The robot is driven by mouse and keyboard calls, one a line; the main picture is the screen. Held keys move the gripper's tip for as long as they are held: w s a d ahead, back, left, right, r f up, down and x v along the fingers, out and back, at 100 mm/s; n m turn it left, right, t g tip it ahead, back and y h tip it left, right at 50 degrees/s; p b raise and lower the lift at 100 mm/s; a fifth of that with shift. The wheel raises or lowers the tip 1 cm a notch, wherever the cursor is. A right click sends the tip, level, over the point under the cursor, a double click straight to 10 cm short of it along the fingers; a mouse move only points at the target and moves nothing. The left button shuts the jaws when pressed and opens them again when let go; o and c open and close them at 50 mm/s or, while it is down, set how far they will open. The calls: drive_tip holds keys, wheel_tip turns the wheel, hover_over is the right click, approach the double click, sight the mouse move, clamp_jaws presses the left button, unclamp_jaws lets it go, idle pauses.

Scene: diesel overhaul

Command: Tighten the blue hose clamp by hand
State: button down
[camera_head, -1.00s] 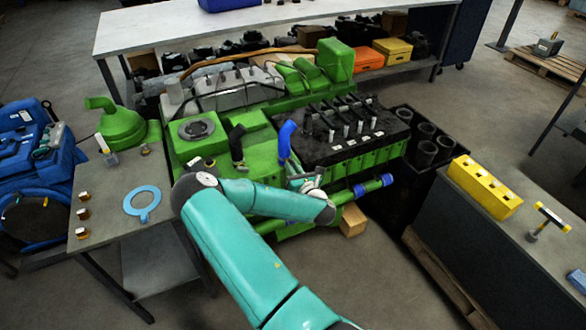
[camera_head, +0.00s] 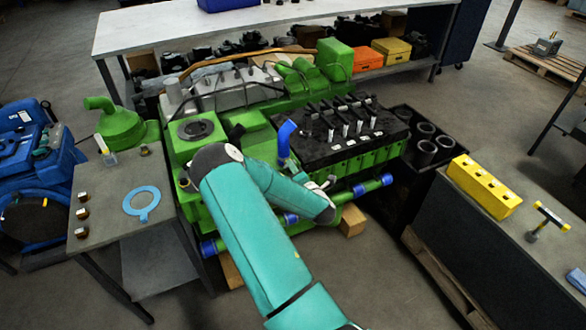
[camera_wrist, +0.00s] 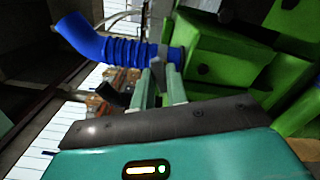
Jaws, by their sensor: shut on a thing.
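The blue hose (camera_head: 285,138) stands up as a bent elbow at the near left corner of the black-topped part of the engine. In the wrist view the blue hose (camera_wrist: 85,42) runs, ribbed, into a green block. My gripper (camera_wrist: 161,76) reaches up to the hose's end beside that block, its two fingers close together and shut on a small part there. That part looks like the blue hose clamp (camera_wrist: 158,61), but the fingers hide most of it.
The green engine (camera_head: 185,160) fills the middle. A black hose end (camera_wrist: 117,96) is left of my fingers. A blue-ended green pipe (camera_head: 360,190) runs along the engine's near side. A side table (camera_head: 115,215) with a blue ring stands left, a bench with a yellow block (camera_head: 483,187) right.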

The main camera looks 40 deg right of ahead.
drive_tip(key=n, duration=2.1)
drive_tip(key=shift+a, duration=0.25)
idle(2.6)
idle(0.4)
drive_tip(key=c, duration=1.4)
unclamp_jaws()
drive_tip(key=shift+c, duration=0.2)
